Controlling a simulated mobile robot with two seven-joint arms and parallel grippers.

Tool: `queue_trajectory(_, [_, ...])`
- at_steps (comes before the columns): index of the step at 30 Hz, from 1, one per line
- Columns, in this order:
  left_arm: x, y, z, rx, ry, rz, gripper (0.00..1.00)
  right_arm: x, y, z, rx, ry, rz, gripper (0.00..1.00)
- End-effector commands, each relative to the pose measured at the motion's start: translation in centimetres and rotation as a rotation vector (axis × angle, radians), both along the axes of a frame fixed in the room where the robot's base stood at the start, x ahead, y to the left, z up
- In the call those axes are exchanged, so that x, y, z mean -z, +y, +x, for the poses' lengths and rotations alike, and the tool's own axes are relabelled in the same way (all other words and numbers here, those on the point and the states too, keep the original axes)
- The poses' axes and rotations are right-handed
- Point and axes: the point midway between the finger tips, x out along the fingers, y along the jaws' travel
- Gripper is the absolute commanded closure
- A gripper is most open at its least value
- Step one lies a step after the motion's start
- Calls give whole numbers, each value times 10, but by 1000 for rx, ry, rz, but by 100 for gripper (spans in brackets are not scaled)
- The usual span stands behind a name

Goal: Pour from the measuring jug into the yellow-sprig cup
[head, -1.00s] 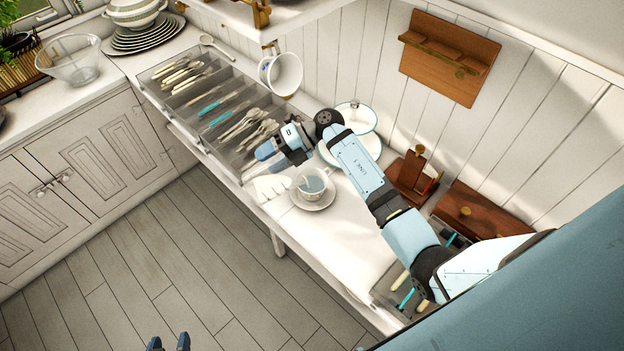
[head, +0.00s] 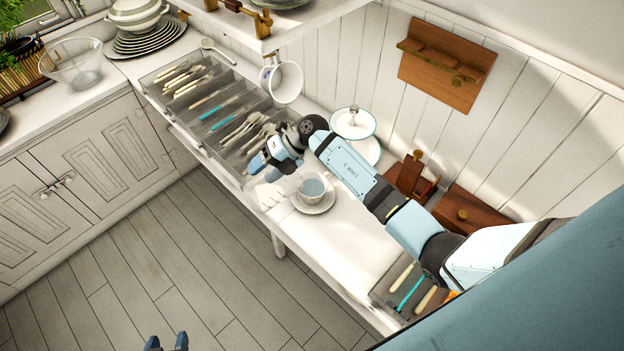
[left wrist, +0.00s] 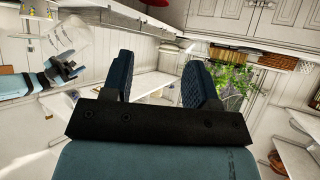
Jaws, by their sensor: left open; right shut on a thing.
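A white cup (head: 313,188) stands upright on a saucer (head: 316,207) on the counter, with pale bluish liquid in it. I cannot make out a sprig pattern on it. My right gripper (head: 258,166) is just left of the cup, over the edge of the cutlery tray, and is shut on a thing. My left gripper (head: 167,344) is open and empty over the floor, low in the head view. Its two fingers (left wrist: 160,80) stand apart in the left wrist view.
A cutlery tray (head: 188,122) lies left of my right gripper. A mug (head: 287,83) hangs under the shelf. A two-tier plate stand (head: 354,124) is behind my right arm. The counter front (head: 345,255) is clear.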

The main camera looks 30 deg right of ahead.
Motion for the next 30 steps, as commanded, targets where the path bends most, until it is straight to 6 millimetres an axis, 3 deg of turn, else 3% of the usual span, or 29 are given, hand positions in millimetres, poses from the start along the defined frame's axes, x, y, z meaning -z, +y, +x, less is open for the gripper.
queue_trajectory(5, [4, 0, -3, -2, 11, 0, 46, 2, 2, 0, 0, 0, -13, 94])
queue_trajectory(13, [-10, 2, -5, -17, 19, -9, 46, 17, 15, 2, -4, 13, -183, 94])
queue_trajectory(20, [1, -1, -4, -39, 34, -24, 46, 29, 40, 6, -5, 31, -391, 94])
queue_trajectory(30, [-1, 1, 3, -32, 16, -16, 46, 52, 81, 10, -4, 64, -714, 94])
